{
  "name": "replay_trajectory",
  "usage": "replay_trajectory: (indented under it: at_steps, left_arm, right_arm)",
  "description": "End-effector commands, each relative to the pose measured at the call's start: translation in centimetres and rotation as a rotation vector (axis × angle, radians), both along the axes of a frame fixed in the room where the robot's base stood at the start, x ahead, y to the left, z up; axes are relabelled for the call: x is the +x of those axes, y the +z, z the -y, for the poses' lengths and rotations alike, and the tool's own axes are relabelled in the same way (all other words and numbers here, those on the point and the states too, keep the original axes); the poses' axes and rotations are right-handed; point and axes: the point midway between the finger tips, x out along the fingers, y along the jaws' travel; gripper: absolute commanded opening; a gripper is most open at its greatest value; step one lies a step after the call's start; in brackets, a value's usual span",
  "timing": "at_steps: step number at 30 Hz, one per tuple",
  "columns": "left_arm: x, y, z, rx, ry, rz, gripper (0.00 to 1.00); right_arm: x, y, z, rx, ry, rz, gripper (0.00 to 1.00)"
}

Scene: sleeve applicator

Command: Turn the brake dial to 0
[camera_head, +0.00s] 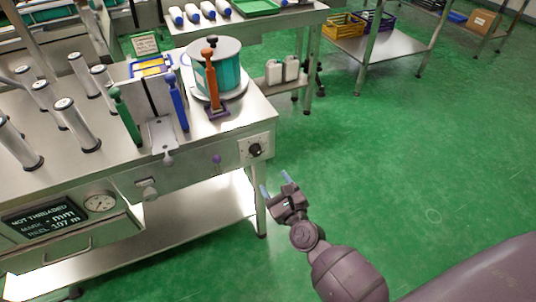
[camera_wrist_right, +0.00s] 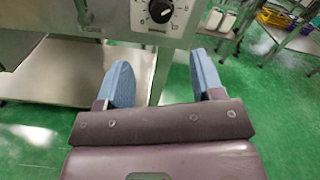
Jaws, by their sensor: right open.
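The brake dial (camera_head: 255,149) is a round black knob on a pale square plate at the right end of the machine's front face. It also shows in the right wrist view (camera_wrist_right: 161,11), at the top, with marks around it; its top edge is cut off and the setting is too small to read. My right gripper (camera_head: 276,188) is open and empty, below and to the right of the dial, apart from it. Its two blue fingers (camera_wrist_right: 160,82) point toward the machine, with the dial beyond and between them. My left gripper is not in view.
The steel machine bench (camera_head: 225,123) carries metal rollers, green, blue and orange levers and a teal reel (camera_head: 225,75). A purple knob (camera_head: 216,160) sits left of the dial. A bench leg (camera_head: 261,205) stands near my right gripper. The green floor (camera_head: 430,150) to the right is clear.

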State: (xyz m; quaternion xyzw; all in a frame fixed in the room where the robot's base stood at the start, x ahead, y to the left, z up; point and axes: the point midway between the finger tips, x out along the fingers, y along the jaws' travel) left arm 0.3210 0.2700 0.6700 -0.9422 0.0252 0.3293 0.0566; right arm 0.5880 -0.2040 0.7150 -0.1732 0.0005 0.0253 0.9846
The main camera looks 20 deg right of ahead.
Motion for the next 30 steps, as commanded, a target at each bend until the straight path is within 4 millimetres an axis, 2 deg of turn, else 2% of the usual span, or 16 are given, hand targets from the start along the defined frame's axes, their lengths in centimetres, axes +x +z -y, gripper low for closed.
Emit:
replay_trajectory:
  at_steps: [4,11,24,30]
  left_arm:
    - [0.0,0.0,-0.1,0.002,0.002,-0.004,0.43]
    - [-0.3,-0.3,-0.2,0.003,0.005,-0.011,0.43]
    - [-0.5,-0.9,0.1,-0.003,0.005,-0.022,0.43]
    - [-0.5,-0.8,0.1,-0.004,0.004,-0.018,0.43]
  right_arm:
    - [0.0,0.2,0.2,0.134,-0.017,0.005,0.61]
    - [1.0,0.2,0.2,0.174,-0.018,0.003,0.61]
    - [7.7,0.1,0.0,0.17,-0.017,0.002,0.61]
    - [9.9,0.1,-0.1,0.17,-0.017,0.001,0.61]
